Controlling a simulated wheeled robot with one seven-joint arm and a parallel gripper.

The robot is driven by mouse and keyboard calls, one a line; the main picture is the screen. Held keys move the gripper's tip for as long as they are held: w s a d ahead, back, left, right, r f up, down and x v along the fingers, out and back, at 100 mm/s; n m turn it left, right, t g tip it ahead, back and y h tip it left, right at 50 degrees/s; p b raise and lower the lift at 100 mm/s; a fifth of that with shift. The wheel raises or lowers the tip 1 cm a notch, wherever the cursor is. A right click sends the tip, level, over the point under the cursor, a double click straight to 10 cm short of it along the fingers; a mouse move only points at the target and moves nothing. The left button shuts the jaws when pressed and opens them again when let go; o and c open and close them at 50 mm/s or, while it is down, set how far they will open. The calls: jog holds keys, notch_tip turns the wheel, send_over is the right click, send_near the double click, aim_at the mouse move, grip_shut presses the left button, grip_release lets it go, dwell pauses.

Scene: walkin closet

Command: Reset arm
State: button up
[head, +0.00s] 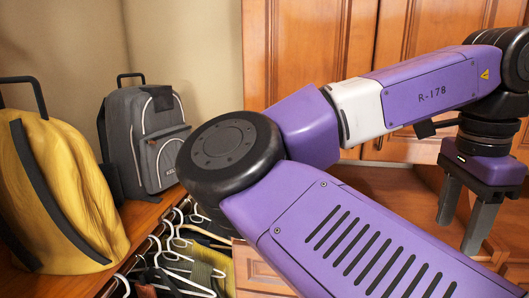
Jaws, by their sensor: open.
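My gripper (460,222) is at the right of the head view, pointing down, with its two grey fingers apart and nothing between them. It is in front of the wooden cabinet (308,45), over a wooden surface. My purple arm is bent and fills the middle and lower right of the view. Whether the fingers touch anything below is hard to tell.
A yellow backpack (68,190) and a grey backpack (150,140) stand on a wooden shelf (140,222) at the left. Several hangers (180,245) with clothes hang below the shelf edge. A drawer front (258,268) shows behind my arm.

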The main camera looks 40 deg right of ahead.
jog(key=d+r+n+g+h, duration=0.1)
jog(key=d+r+h, duration=0.5)
jog(key=d, duration=0.2)
jog(key=d+r+g+h, duration=0.1)
jog(key=d+r+h, duration=0.45)
jog(key=d, duration=0.25)
jog(key=w+r+n+h, duration=0.2)
jog(key=w+r+h, duration=0.2)
jog(key=r+h, duration=0.2)
jog(key=w+a+r+n+t+h, duration=0.2)
jog(key=w+a+n+t+h, duration=0.3)
jog(key=w+a+n+t, duration=0.45)
jog(key=w+a+f+n+t+y, duration=0.3)
jog(key=a+f+n+t+y, duration=0.55)
jog(key=a+f, duration=0.2)
jog(key=w+a+f+n+t+y, duration=0.3)
jog(key=a+f+n+t+y, duration=0.5)
jog(key=a, duration=0.3)
jog(key=s+a+f+m+g+y, duration=0.1)
jog(key=s+a+f+g+y, duration=0.2)
jog(key=s+f, duration=1)
jog(key=s+a+f+m+g+y, duration=0.1)
jog(key=s+a+f+g+y, duration=0.2)
jog(key=s+a+f+g, duration=0.3)
jog(key=s+a+f, duration=0.3)
jog(key=s+f, duration=0.4)
jog(key=f, duration=0.2)
jog(key=shift+s+a+f+y, duration=0.15)
jog(key=shift+a+y, duration=0.15)
jog(key=shift+y, duration=0.1)
